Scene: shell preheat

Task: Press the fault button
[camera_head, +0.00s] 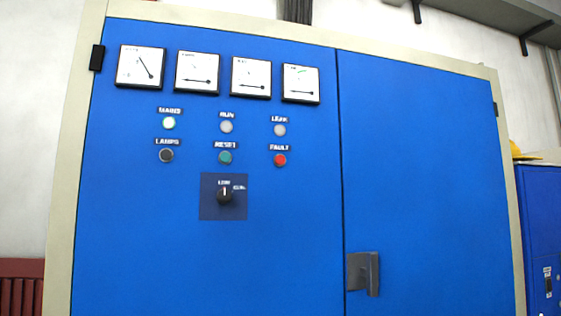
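The fault button (280,160) is a small round red button on the blue cabinet's left door, under a label reading FAULT. It is at the right end of the lower row, beside the green RESET button (225,157) and the dark LAMPS button (166,155). Above it is the grey LEAK lamp (280,130). Nothing covers the fault button. My gripper is not in this view.
The blue cabinet door (130,240) also carries several dial gauges (251,78) and a black rotary switch (225,195). A dark handle (363,273) sticks out from the right door (430,170). A smaller blue cabinet (541,220) stands at the right. A dark red radiator (20,290) is lower left.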

